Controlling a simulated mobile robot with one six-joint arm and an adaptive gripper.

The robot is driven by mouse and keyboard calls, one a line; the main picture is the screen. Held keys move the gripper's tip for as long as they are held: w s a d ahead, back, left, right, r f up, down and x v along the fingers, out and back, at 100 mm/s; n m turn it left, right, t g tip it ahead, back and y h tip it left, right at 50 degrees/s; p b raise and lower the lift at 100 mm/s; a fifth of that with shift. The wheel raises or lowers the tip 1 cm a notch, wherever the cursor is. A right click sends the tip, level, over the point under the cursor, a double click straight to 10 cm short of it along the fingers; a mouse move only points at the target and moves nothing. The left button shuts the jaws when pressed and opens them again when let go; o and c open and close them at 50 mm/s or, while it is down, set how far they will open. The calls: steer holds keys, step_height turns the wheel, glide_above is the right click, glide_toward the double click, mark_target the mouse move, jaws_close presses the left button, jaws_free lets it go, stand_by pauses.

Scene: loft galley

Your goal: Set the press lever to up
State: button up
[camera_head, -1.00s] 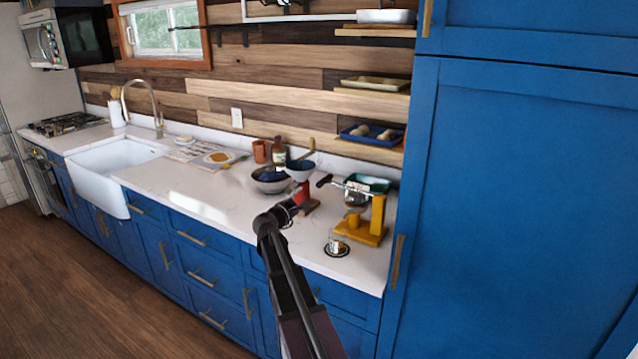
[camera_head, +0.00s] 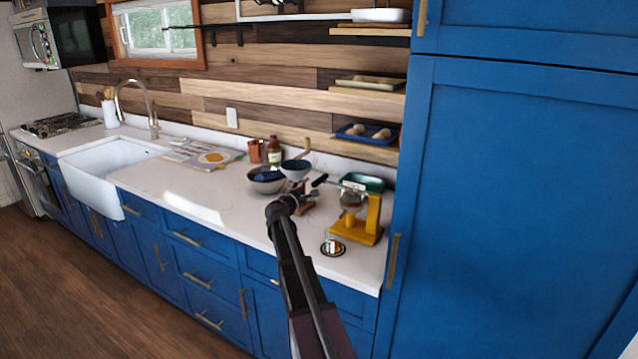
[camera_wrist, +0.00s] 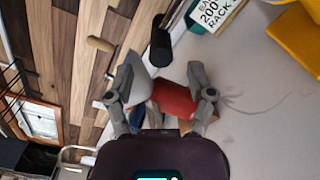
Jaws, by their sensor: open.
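My gripper (camera_head: 292,200) is over the counter, beside the bowls. In the wrist view my gripper (camera_wrist: 162,88) is open, with a red cylindrical part (camera_wrist: 175,98) showing between its fingers; I cannot tell whether they touch it. A black handle (camera_head: 320,180) stands out toward the left of the yellow stand and also shows beyond the fingers in the wrist view (camera_wrist: 160,42). A tan wooden handle (camera_head: 303,149) rises behind the bowls. I cannot tell for certain which handle is the press lever. My gripper hides much of the red part in the head view.
The counter's left part (camera_head: 165,187) is mostly clear.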

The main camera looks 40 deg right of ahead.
mark_target(317, 182)
steer(key=shift+x, duration=2.65)
